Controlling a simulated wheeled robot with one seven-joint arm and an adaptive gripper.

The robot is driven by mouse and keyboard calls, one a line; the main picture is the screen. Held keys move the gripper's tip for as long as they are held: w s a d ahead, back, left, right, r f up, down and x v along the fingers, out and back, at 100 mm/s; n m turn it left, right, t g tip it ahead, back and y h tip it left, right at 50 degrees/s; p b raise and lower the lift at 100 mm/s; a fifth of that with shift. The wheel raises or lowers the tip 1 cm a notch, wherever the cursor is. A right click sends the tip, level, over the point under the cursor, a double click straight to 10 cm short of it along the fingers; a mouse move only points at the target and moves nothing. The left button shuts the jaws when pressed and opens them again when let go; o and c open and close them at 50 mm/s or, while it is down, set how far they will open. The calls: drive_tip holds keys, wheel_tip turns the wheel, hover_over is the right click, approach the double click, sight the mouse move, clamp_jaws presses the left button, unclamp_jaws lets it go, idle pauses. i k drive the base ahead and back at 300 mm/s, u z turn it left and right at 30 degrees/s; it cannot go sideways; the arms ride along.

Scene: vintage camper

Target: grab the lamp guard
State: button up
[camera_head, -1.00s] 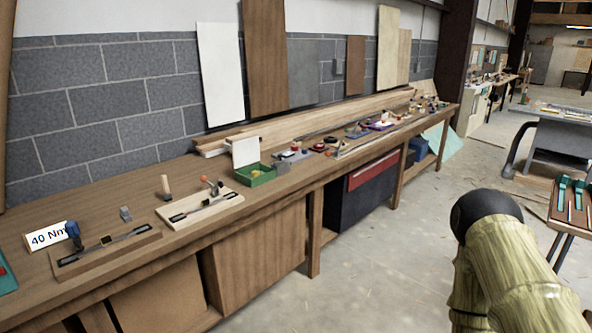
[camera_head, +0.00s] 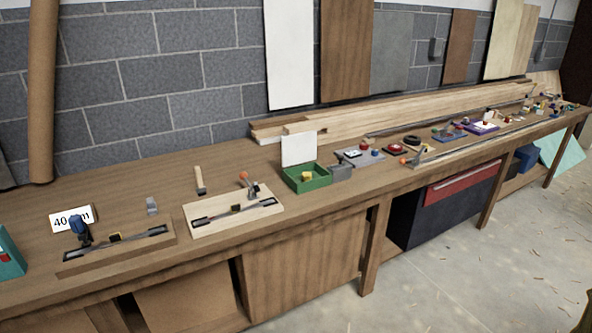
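I cannot pick out a lamp guard for certain among the small items on the long wooden workbench (camera_head: 150,187). Several small parts lie along the bench, many too small to identify. A green box (camera_head: 306,180) with a yellow item in it stands near the middle, with a white card behind it. To its left is a pale board (camera_head: 235,219) with a dark metal strip and an orange-tipped piece. Further left is a brown board (camera_head: 120,249) with a dark strip and a blue-topped part. My gripper is not in view.
A white sign (camera_head: 72,219) reading "40" stands at the left, partly hidden. Long timber planks (camera_head: 400,112) lie along the back. Panels lean on the block wall. A dark cabinet with a red drawer (camera_head: 463,183) sits under the bench.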

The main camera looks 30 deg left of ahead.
sight(306, 176)
drive_tip(key=u, duration=0.65)
drive_tip(key=i, duration=0.75)
drive_tip(key=u, duration=0.85)
